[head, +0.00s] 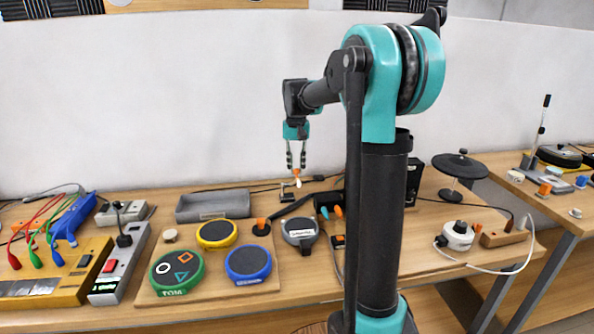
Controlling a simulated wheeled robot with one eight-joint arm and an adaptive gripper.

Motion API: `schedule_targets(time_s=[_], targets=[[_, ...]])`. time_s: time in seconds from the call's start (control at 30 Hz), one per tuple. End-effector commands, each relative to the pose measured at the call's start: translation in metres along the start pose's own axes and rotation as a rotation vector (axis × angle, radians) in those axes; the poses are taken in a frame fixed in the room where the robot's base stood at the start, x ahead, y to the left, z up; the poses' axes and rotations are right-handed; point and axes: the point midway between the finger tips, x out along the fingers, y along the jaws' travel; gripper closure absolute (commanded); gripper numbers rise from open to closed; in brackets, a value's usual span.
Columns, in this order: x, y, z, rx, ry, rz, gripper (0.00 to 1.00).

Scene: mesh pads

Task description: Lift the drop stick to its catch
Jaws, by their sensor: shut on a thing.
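My gripper (296,167) points down over the back middle of the table. Its fingers are shut on a small pale piece with an orange tint, seen at the fingertips. Just below is a small pale-knobbed fixture (297,184) on a low base. I cannot tell whether the held piece is joined to it. A dark stick-like bar (291,210) slants on the table in front of the fixture, beside an orange-topped knob (261,224). Which part is the drop stick, and where its catch is, are too small to make out.
A board (212,291) with green, yellow and blue round pads stands front left, a grey pad (300,231) to its right. A grey tray (213,205) lies behind. Power strips and a yellow box (60,272) fill the left. My arm hides part of the middle right.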

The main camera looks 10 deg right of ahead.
Motion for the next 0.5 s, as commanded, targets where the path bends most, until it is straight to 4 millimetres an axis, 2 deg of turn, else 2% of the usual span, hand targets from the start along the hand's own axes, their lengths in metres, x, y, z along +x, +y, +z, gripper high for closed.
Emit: schedule_targets(time_s=[0.33, 0.37, 0.5], targets=[[-0.0001, -0.0034, -0.0014, -0.003, 0.003, -0.006, 1.00], [-0.0001, -0.0034, -0.0014, -0.003, 0.003, -0.006, 0.80], [-0.0001, -0.0029, -0.0009, -0.002, 0.002, -0.005, 0.62]])
